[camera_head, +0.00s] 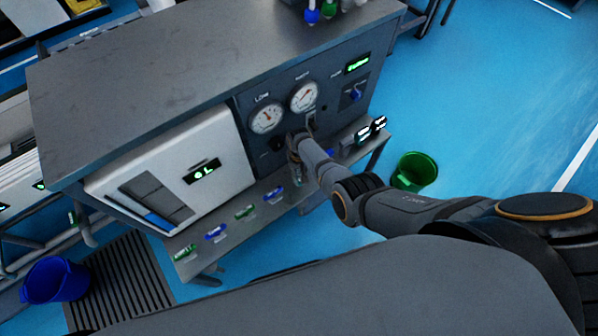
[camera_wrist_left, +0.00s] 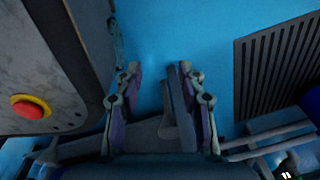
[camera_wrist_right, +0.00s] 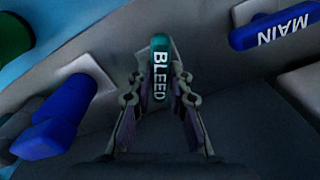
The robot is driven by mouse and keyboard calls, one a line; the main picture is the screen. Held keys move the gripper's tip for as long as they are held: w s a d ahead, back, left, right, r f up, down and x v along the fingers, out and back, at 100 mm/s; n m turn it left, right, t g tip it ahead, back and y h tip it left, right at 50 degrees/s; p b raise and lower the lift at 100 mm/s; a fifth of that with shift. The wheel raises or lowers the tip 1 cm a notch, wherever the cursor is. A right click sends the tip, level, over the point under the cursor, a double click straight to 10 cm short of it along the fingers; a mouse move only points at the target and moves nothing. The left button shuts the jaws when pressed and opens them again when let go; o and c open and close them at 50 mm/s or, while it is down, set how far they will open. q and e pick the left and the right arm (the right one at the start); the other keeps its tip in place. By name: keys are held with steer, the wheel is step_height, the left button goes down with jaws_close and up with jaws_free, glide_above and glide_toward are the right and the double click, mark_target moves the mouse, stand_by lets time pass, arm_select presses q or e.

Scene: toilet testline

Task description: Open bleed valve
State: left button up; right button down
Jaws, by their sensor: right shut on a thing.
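The bleed valve handle (camera_wrist_right: 160,62) is a teal bar with white BLEED lettering, upright between my right fingers in the right wrist view. My right gripper (camera_wrist_right: 160,84) is shut on it. In the head view my right gripper (camera_head: 293,140) is at the panel just below the two gauges, and it hides the bleed handle there. My left gripper (camera_wrist_left: 158,72) is open and empty in the left wrist view, above the blue floor beside a grey surface; it does not show in the head view.
A blue MAIN handle (camera_wrist_right: 270,28) and another blue handle (camera_wrist_right: 52,122) flank the bleed handle. Gauges (camera_head: 267,118) are above my right gripper. A green bucket (camera_head: 415,171) and a blue bucket (camera_head: 56,280) stand on the floor. A red button (camera_wrist_left: 30,107) shows at left.

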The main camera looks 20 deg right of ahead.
steer(key=n, duration=0.4)
arm_select(q)
steer(key=shift+s+r+p, duration=0.2)
steer(key=shift+s+p, duration=0.1)
steer(key=shift+s, duration=0.4)
arm_select(e)
steer(key=shift+n, duration=0.8)
arm_select(q)
steer(key=shift+w, duration=0.15)
arm_select(e)
steer(key=c, duration=1.2)
jaws_free()
arm_select(q)
steer(key=shift+a, duration=0.1)
